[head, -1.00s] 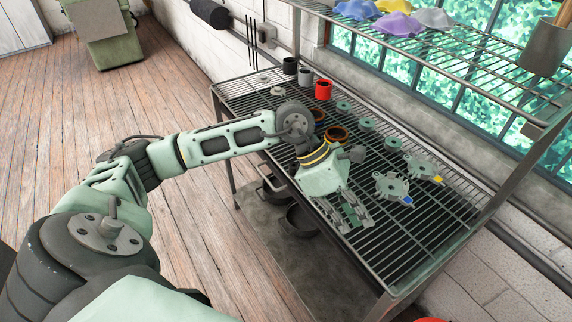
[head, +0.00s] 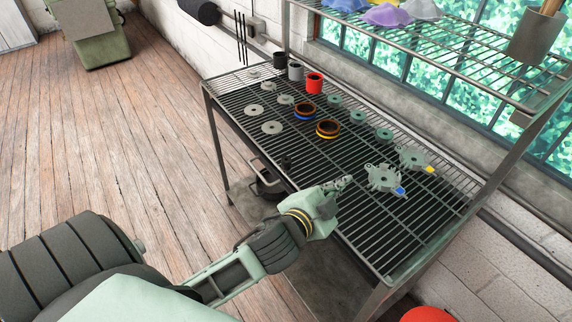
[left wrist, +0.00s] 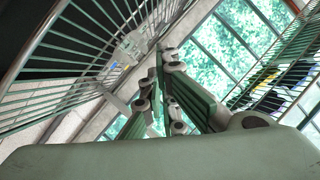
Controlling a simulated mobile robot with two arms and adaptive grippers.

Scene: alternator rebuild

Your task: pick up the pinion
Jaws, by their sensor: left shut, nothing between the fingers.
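A small dark part (head: 287,162), which looks like the pinion, stands on the wire shelf (head: 400,262) near its front edge. It is too small to make out teeth. My left gripper (head: 345,183) is shut and empty over the front part of the shelf, to the right of the dark part and apart from it. In the left wrist view its closed fingers (left wrist: 160,62) point toward the window, and I cannot make out the pinion there. My right gripper is not in view.
Two housings, blue-tabbed (head: 384,178) and yellow-tabbed (head: 413,158), lie right of the gripper. Two dark rings (head: 328,129), several pale discs (head: 271,127) and green discs (head: 359,116) lie behind. Black, grey and red (head: 314,84) cups stand at the back. An upper shelf (head: 440,55) overhangs.

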